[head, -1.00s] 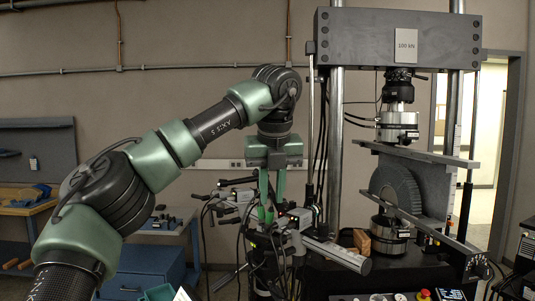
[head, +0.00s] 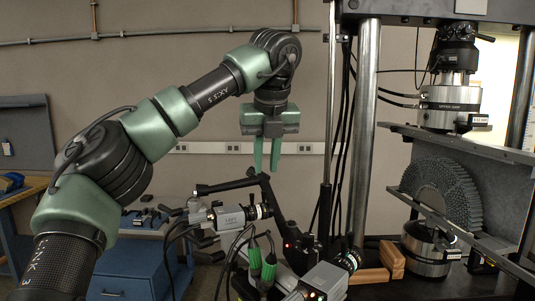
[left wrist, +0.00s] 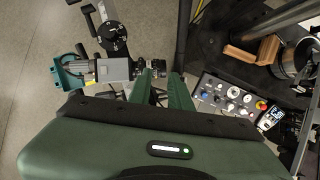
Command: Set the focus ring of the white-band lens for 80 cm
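Two small cameras with lenses stand on a rig in the head view. One is a grey camera marked LEFT (head: 230,217) with a dark lens (head: 263,211); the other (head: 325,283) is lower right with its lens (head: 350,261). My left gripper (head: 266,169) hangs fingers-down, open and empty, above the LEFT camera's lens in the picture. In the left wrist view its fingers (left wrist: 162,76) are apart, and a camera (left wrist: 114,70) with a lens (left wrist: 151,65) shows beyond them. My right gripper is not in view.
A testing machine with a grey lattice specimen (head: 440,188) and steel columns (head: 364,120) stands at right. Wooden blocks (head: 392,259) lie near its base. Loose cables hang around the rig. A control panel (left wrist: 228,100) shows in the wrist view. A blue cabinet (head: 125,272) stands left.

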